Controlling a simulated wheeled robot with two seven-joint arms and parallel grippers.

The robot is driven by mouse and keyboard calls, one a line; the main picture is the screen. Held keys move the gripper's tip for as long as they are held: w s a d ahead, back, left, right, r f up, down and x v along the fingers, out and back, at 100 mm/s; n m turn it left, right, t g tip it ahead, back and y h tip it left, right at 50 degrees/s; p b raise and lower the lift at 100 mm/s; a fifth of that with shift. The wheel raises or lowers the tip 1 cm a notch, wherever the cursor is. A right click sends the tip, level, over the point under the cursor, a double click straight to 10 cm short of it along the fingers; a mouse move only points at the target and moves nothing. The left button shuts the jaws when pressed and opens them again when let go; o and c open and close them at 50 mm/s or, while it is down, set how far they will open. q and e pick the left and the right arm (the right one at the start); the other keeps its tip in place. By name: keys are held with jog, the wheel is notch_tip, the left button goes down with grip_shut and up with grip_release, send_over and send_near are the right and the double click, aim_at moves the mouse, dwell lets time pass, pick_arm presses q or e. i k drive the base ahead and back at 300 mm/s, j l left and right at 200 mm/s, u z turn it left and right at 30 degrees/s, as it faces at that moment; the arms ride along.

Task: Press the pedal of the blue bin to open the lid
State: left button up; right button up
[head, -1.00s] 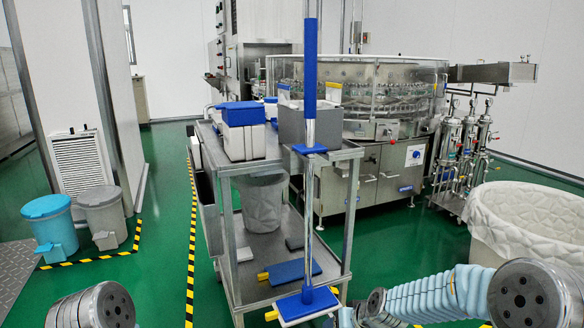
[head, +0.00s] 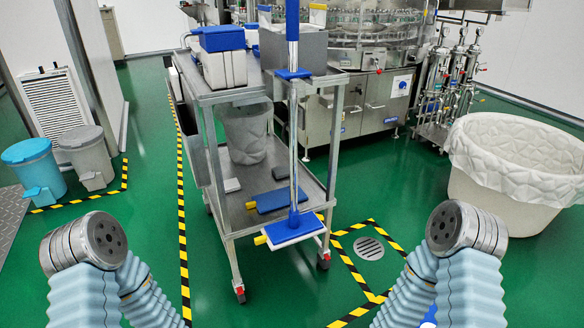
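My two arms show at the bottom left and bottom right as pale blue sleeves with round metal joints. Neither gripper is in view, so their fingers are hidden. The visible left arm is below the bin in the picture and appears apart from it.
A grey bin (head: 86,160) stands just right of the blue bin. A steel cart (head: 222,220) with a mop (head: 293,228) leaning on it fills the middle. A large lined white bin (head: 520,165) is at the right. Green floor between the blue bin and cart is clear.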

aim_at(35, 191)
jog(key=u, duration=1.6)
jog(key=i+j+u, duration=0.1)
jog(key=i+u, duration=0.4)
jog(key=i, duration=1.55)
jog(key=i+z, duration=0.15)
jog(key=i, duration=0.3)
jog(key=i+j+z, duration=0.15)
jog(key=i, duration=0.25)
jog(key=i+j+z, duration=0.15)
jog(key=i, duration=0.3)
jog(key=i+j+z, duration=0.15)
jog(key=i, duration=0.25)
jog(key=i+j+z, duration=0.4)
jog(key=i, duration=0.2)
jog(key=i+j+z, duration=0.45)
jog(key=i+j, duration=0.05)
jog(key=j, duration=0.1)
